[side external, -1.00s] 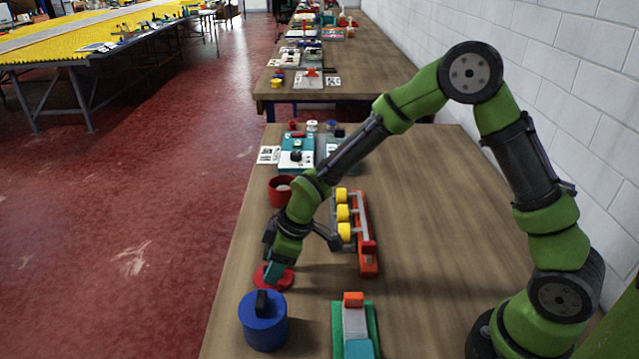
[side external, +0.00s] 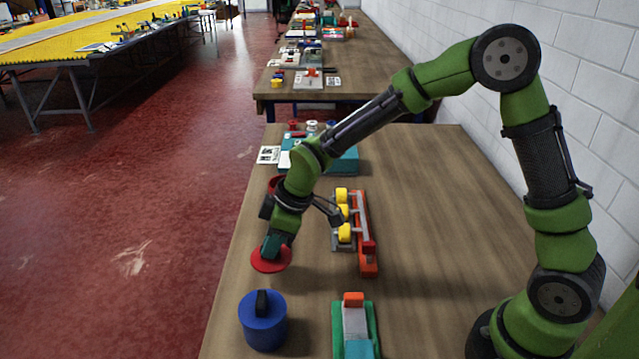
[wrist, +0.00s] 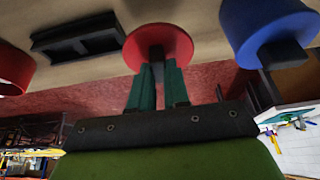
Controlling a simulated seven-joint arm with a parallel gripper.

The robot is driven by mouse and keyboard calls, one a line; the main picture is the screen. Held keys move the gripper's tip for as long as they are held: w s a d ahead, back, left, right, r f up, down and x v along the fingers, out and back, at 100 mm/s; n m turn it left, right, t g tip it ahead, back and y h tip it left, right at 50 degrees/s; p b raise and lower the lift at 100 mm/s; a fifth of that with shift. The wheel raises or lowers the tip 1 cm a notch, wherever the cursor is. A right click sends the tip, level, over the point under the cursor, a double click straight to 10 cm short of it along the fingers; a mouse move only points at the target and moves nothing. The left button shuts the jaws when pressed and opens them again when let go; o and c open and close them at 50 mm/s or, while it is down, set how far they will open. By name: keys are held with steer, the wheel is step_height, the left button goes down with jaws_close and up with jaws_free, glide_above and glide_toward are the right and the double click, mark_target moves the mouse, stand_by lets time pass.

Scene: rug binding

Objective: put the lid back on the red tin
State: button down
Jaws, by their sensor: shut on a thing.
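My gripper (side external: 273,247) is shut on the red lid (side external: 271,260), a flat round disc, and points down over the left side of the table. In the wrist view, the two teal fingers of the gripper (wrist: 159,70) close at the middle of the lid (wrist: 158,38). The lid appears held above the table. The red tin (side external: 272,184) stands farther back, mostly hidden behind my arm. It also shows, cut off, at the left edge of the wrist view (wrist: 14,72), apart from the lid.
A blue tin (side external: 263,322) with a black-handled lid stands in front of the lid. An orange rack with yellow rollers (side external: 366,245) is to the right. A green-based block (side external: 356,330) lies at the front. The table's right side is clear. A black block (wrist: 78,38) shows in the wrist view.

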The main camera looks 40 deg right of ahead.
step_height(320, 180, up, 3)
steer(key=shift+f, duration=0.1)
steer(key=shift+w+d, duration=0.1)
steer(key=shift+d, duration=0.15)
steer(key=w+d+r+m+t+h, duration=0.1)
steer(key=w+d+r+m, duration=0.15)
steer(key=w+d, duration=0.7)
steer(key=w+d+r+m+h, duration=0.1)
steer(key=w+d+m, duration=0.3)
steer(key=w+d, duration=0.55)
steer(key=shift+n, duration=0.25)
steer(key=shift+a+f, duration=0.15)
steer(key=shift+f, duration=2.7)
steer(key=shift+f, duration=0.15)
